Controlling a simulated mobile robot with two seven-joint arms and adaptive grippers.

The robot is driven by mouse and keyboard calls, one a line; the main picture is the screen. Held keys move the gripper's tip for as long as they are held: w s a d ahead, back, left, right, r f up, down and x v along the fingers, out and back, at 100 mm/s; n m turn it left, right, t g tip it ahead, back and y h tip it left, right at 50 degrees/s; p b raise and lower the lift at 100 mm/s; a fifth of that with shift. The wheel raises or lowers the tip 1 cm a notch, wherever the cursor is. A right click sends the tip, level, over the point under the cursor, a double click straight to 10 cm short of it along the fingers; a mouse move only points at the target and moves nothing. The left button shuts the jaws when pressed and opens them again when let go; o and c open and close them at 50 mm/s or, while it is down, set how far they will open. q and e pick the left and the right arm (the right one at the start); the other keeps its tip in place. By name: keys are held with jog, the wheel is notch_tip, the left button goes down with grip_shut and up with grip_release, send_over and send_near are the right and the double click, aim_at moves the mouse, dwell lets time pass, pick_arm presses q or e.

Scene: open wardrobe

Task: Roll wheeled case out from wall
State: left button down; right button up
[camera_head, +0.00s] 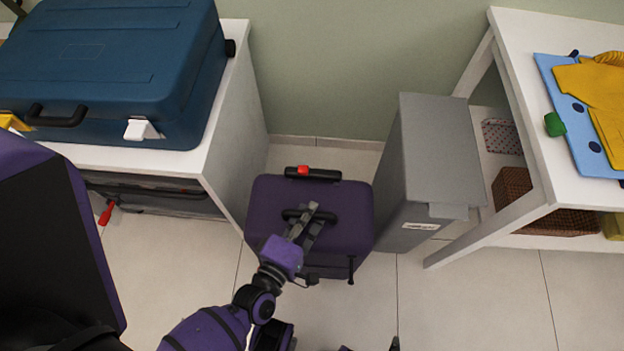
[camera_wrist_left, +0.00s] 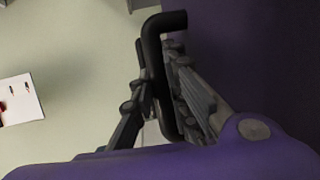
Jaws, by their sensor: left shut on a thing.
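The purple wheeled case (camera_head: 345,205) stands on the tiled floor between the white shelf unit and the grey box, a little out from the wall. A black bar with a red button (camera_head: 303,171) lies along its far top edge. My left gripper (camera_head: 311,212) reaches over the case and is shut on the black handle (camera_head: 290,213) on its top. In the left wrist view the handle (camera_wrist_left: 153,50) passes between the fingers (camera_wrist_left: 165,85), beside the case's purple side (camera_wrist_left: 240,50). The case's wheels are hidden. My right gripper cannot be made out.
A grey box (camera_head: 425,150) stands close on the case's right. A white shelf unit (camera_head: 235,110) with a blue case (camera_head: 120,60) is on the left. A white table (camera_head: 510,60) stands at right. The floor (camera_head: 460,300) in front is clear at right.

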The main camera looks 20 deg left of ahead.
aim_at(307, 237)
pick_arm(q)
jog(key=s, duration=0.1)
jog(key=s+d, duration=0.1)
jog(key=s, duration=0.3)
jog(key=shift+d, duration=0.3)
jog(key=shift+s, duration=0.1)
jog(key=shift+d, duration=0.1)
jog(key=c, duration=2)
grip_release()
jog(key=shift+s, duration=0.15)
jog(key=shift+s, duration=0.15)
jog(key=v, duration=0.7)
jog(key=shift+s, duration=0.2)
